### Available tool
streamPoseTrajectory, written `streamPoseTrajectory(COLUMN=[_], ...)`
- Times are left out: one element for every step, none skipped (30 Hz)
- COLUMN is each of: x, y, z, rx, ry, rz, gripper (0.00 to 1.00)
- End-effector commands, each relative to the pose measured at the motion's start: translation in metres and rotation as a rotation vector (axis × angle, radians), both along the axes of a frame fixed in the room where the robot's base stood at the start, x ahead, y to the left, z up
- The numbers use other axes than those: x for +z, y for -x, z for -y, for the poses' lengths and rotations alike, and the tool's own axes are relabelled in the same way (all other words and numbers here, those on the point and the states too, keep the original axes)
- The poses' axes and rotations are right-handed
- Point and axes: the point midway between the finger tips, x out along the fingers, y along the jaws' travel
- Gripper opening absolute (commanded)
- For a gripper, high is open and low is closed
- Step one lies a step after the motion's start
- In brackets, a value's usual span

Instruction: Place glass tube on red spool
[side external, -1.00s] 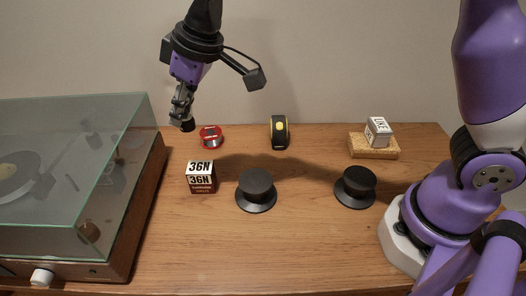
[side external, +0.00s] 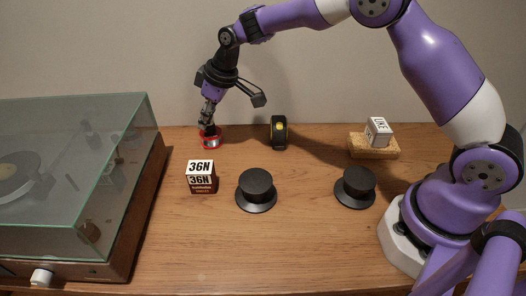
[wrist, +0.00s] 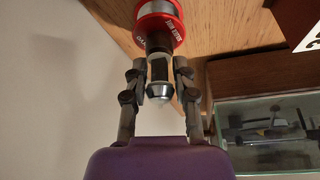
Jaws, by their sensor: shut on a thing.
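The red spool (side external: 212,144) stands upright near the back edge of the table, right of the turntable. It also shows at the top of the wrist view (wrist: 160,8), with a pale centre. My gripper (side external: 208,130) points down at the spool in the side view. In the wrist view, my gripper (wrist: 159,66) is shut on a short, dark cylinder with a silvery end, which I take for the glass tube (wrist: 160,72). The tube's far end overlaps the spool's rim in that view. I cannot tell whether they touch. In the side view the tube is mostly hidden by the fingers.
A black and yellow tape measure (side external: 279,132) stands right of the spool. A 36N box (side external: 202,178) and two black hat-shaped knobs (side external: 257,190) (side external: 355,187) are nearer the front. A small white box (side external: 378,131) sits on a cork block (side external: 360,147). The turntable (side external: 120,235) fills the left.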

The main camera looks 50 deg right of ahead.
Motion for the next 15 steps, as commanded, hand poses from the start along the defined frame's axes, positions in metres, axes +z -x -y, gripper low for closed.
streamPoseTrajectory(x=[-0.0019,-0.0019,-0.0017,-0.0016,-0.0015,-0.0015,-0.0016,-0.0019,-0.003,-0.0039,-0.0049,-0.0047,-0.0046,-0.0046,-0.0046], y=[0.0002,0.0,0.0,-0.0001,0.0,0.0,0.0,0.0001,0.0002,0.0001,0.0001,0.0,0.0,0.0,0.0], z=[-0.0001,-0.0001,-0.0001,-0.0001,-0.0001,-0.0002,-0.0002,-0.0002,-0.0001,-0.0003,-0.0002,-0.0002,-0.0002,-0.0002,-0.0002], rx=[0.0,0.0,0.0,0.0,0.0,0.0,0.0,0.0,0.0,0.0,0.0,0.0,0.0,0.0,0.0], ry=[0.0,0.0,0.0,0.001,0.001,0.001,0.001,0.0,0.0,0.0,0.0,0.001,0.001,0.001,0.001], rz=[0.0,0.0,0.0,0.0,0.0,0.0,0.0,0.0,0.0,0.0,0.0,0.0,0.0,0.0,0.0], gripper=[0.08,0.08,0.08,0.08,0.08,0.08,0.08,0.08,0.08,0.08,0.08,0.46,0.6,0.6,0.6])
